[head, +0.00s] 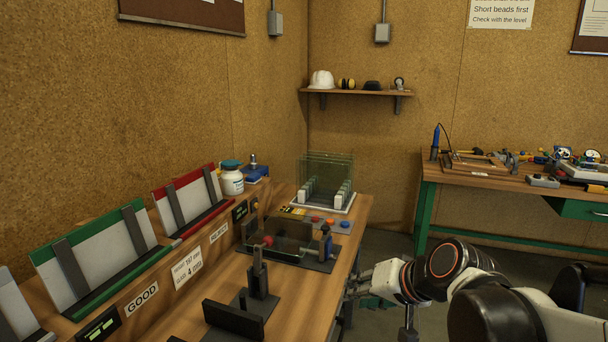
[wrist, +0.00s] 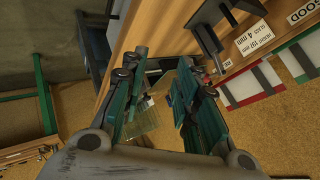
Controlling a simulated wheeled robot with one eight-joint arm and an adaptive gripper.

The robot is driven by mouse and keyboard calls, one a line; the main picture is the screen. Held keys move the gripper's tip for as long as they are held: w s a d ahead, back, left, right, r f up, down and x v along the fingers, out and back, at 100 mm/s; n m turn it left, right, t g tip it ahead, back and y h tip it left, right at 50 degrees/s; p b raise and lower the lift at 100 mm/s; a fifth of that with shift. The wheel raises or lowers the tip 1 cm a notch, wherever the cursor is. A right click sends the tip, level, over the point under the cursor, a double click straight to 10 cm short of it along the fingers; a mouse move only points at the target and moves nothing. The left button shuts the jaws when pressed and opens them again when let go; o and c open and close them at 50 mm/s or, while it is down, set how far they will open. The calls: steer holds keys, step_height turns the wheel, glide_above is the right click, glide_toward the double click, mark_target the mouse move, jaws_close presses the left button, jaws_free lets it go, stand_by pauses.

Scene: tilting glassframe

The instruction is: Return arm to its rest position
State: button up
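My gripper (head: 356,288) hangs beside the right edge of the wooden bench (head: 318,300), over the gap between the two benches. In the wrist view my gripper (wrist: 162,60) has its two fingers spread apart, with nothing visible between them but the scene behind. My arm reaches in from the lower right of the head view. A dark frame fixture (head: 290,240) with a glass pane, a red knob and a blue-topped clamp stands on the bench, apart from my gripper.
A rack of upright glass panes (head: 326,178) stands at the bench's far end. Green (head: 92,262) and red (head: 188,203) sloped holders line the left. A black stand (head: 258,275) is near the front. A second bench (head: 480,182) holds tools. Floor shows between the benches.

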steer(key=s+d+n+h, duration=0.1)
steer(key=s+d+h, duration=0.1)
steer(key=s+d, duration=0.2)
steer(key=s+d+f+n+h, duration=0.1)
steer(key=s+d+h, duration=0.2)
steer(key=s, duration=0.8)
steer(key=shift+d+f+g, duration=0.25)
steer(key=shift+d+g, duration=0.05)
steer(key=shift+d, duration=0.45)
steer(key=shift+c, duration=0.3)
